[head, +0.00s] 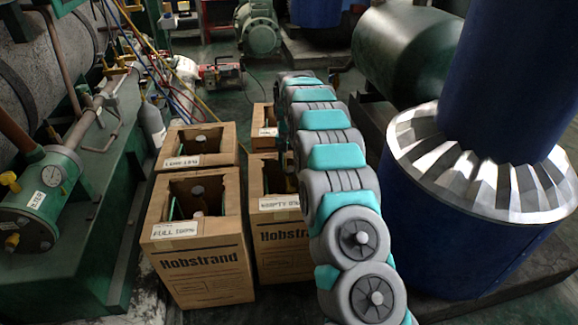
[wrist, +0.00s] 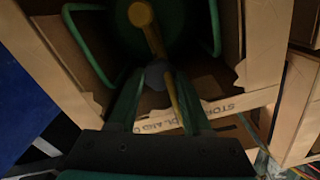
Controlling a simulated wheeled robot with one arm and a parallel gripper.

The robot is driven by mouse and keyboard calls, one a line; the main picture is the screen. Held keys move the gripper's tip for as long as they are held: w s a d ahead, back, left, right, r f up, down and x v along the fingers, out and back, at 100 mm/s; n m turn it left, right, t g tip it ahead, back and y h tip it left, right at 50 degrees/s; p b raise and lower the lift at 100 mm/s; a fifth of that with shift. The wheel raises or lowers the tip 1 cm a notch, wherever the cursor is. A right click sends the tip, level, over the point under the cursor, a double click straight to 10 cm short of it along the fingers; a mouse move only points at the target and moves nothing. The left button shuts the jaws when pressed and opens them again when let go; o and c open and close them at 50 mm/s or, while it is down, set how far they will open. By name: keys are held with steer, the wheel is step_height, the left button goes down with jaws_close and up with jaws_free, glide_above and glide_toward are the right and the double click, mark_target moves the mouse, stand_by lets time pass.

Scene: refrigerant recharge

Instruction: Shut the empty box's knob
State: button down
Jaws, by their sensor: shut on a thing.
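The empty box (head: 283,230) is a cardboard carton with a label reading EMPTY, in the right column of boxes in the head view. My arm covers its right part there, and my gripper is hidden behind the arm. In the wrist view, my gripper (wrist: 158,82) has its two green fingers closed on a small grey knob (wrist: 156,71). A yellow-brown valve stem (wrist: 146,28) leads to the knob from a dark green cylinder (wrist: 185,42) with green handle loops. The cylinder sits inside the open carton (wrist: 262,45). The knob's turn position cannot be told.
A box labelled FULL (head: 200,262) stands just left of the empty box, with another carton (head: 215,140) behind it. A further carton (head: 263,127) stands behind the empty box. A blue column with a metal collar (head: 480,180) is at right. Green machinery (head: 65,215) is at left.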

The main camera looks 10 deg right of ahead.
mark_target(289, 168)
steer(key=m, duration=0.6)
steer(key=shift+m, duration=0.3)
stand_by(0.4)
steer(key=c, duration=0.6)
jaws_free()
steer(key=shift+r, duration=0.15)
step_height(289, 168, up, 7)
steer(key=shift+w+f, duration=0.1)
steer(key=shift+f, duration=0.1)
steer(key=shift+r, duration=0.45)
